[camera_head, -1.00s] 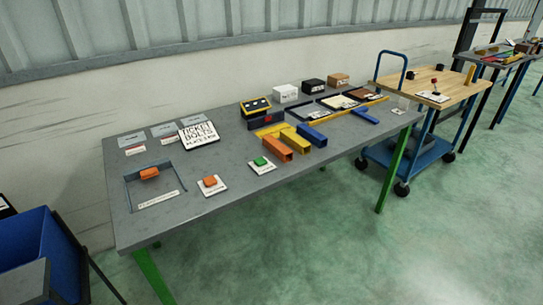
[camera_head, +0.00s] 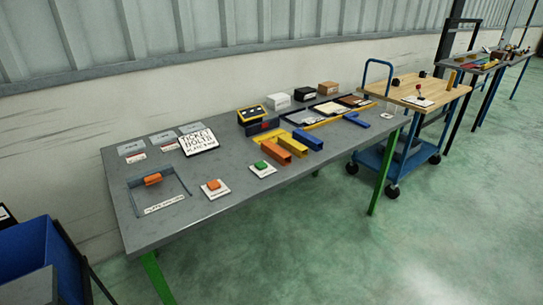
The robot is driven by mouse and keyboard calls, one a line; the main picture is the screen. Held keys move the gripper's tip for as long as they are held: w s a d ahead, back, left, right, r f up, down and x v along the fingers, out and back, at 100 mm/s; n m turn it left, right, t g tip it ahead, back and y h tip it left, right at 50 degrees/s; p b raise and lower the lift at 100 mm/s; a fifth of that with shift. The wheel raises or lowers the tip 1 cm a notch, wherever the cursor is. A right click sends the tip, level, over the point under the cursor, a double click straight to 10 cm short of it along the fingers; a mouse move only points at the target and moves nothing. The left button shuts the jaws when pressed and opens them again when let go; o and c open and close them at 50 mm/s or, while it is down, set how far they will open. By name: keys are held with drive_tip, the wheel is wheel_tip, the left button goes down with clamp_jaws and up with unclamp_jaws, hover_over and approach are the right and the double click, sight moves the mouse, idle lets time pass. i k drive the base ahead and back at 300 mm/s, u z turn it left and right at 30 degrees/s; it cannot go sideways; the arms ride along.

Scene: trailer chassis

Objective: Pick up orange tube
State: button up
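An orange square tube (camera_head: 277,153) lies on the grey table (camera_head: 228,197), left of a yellow tube (camera_head: 291,145) and a blue tube (camera_head: 308,138). The three lie side by side, roughly parallel, with their open ends toward the front. The orange tube is nearest the green button block (camera_head: 261,166). My gripper is not in view.
An orange button block (camera_head: 214,186) and a framed recess with an orange piece (camera_head: 153,179) are on the left of the table. Boxes (camera_head: 278,99) stand at the back. A wooden-topped cart (camera_head: 408,92) stands right; a blue bin (camera_head: 35,250) is lower left. Open green floor lies in front.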

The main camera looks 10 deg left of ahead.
sight(279, 155)
drive_tip(key=u, duration=0.05)
drive_tip(key=i, duration=1.15)
drive_tip(key=z, duration=0.05)
